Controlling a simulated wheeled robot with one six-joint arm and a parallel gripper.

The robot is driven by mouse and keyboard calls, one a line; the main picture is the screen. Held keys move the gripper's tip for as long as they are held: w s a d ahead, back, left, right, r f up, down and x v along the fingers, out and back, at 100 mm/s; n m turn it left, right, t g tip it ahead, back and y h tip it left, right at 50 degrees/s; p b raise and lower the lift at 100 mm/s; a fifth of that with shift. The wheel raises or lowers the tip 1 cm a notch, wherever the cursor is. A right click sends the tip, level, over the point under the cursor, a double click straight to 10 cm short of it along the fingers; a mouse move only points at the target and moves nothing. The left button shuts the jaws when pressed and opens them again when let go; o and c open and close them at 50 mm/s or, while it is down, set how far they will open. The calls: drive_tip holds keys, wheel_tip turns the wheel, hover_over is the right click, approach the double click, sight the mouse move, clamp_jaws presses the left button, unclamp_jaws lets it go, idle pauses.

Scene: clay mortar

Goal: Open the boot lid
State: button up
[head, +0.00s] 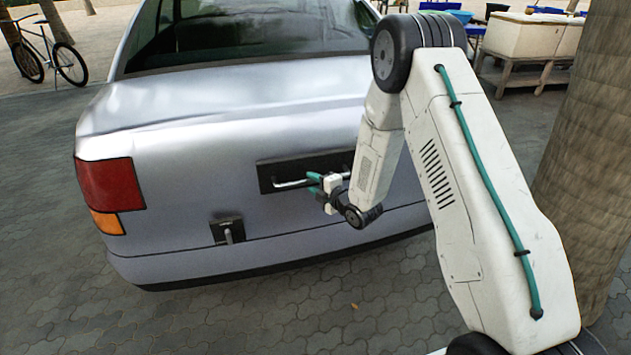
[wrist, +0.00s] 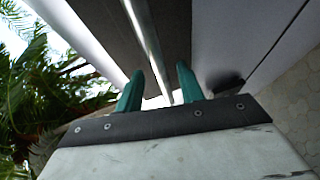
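The silver car's boot lid (head: 225,135) is closed. A black plate (head: 285,168) on its rear face carries a horizontal metal bar handle (head: 291,184). My gripper (head: 315,183) is at the handle's right part. In the wrist view, its two teal fingers (wrist: 157,74) stand on either side of the bar (wrist: 146,40), with gaps visible between the fingers and the bar, so it is open around it. The dark plate (wrist: 115,25) lies beyond the bar there. My arm's end hides part of the handle's right side in the head view.
A small black latch plate with a metal lever (head: 229,236) sits lower left on the car's rear. A tree trunk (head: 595,150) stands close to my arm on the right. The paved ground (head: 300,310) behind the car is clear. A bicycle (head: 48,52) stands far left.

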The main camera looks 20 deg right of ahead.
drive_tip(key=shift+x, duration=1.2)
